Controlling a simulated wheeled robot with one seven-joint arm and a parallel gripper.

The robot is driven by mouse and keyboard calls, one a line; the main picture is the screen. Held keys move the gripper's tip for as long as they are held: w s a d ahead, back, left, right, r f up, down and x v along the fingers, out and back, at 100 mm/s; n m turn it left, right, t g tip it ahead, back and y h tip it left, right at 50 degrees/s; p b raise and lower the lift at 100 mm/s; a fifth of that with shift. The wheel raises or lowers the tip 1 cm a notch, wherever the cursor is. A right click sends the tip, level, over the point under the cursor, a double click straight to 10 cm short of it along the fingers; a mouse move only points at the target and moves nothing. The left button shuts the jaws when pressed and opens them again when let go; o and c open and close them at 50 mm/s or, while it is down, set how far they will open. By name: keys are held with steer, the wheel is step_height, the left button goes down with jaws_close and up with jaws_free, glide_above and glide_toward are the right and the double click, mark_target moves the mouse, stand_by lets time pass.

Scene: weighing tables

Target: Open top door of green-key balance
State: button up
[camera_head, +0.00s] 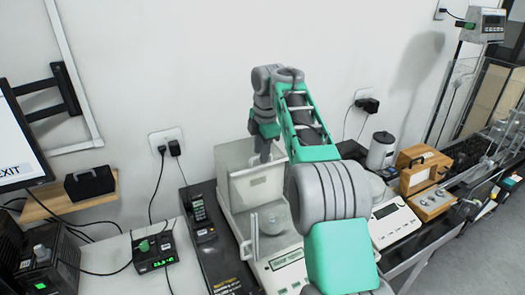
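A balance with a clear box-shaped draft shield (237,188) stands on the table in the middle of the view. Its front panel (286,259) has a display with a green strip. A round pan (271,219) shows inside the shield. My green and grey arm crosses in front of the balance and hides its right side. My gripper (263,156) points down at the top of the shield, near the back. Its fingers are small and partly hidden, so I cannot tell whether they touch the top door or how far they are apart.
A second white balance (392,222) stands to the right, beside a wooden weight box (421,171) and a metal canister (381,151). A black case with a handset (198,207) lies close on the left. A green-knobbed controller (154,254) is farther left. The wall is close behind.

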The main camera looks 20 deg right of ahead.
step_height(320, 180, up, 8)
steer(key=s+p, duration=0.1)
steer(key=p, duration=0.4)
steer(key=shift+s+f, duration=0.2)
steer(key=shift+s, duration=0.05)
steer(key=s+a+m+t+b, duration=0.1)
steer(key=s+a+m, duration=0.3)
steer(key=s+m, duration=0.3)
steer(key=s+a+m, duration=0.3)
steer(key=s+m, duration=0.1)
steer(key=s, duration=0.4)
steer(key=s+d+f+m+t, duration=0.1)
steer(key=s+f+m, duration=0.7)
steer(key=s, duration=0.6)
step_height(320, 180, down, 3)
steer(key=shift+r+m, duration=0.2)
steer(key=shift+m, duration=0.2)
steer(key=shift+a, duration=0.1)
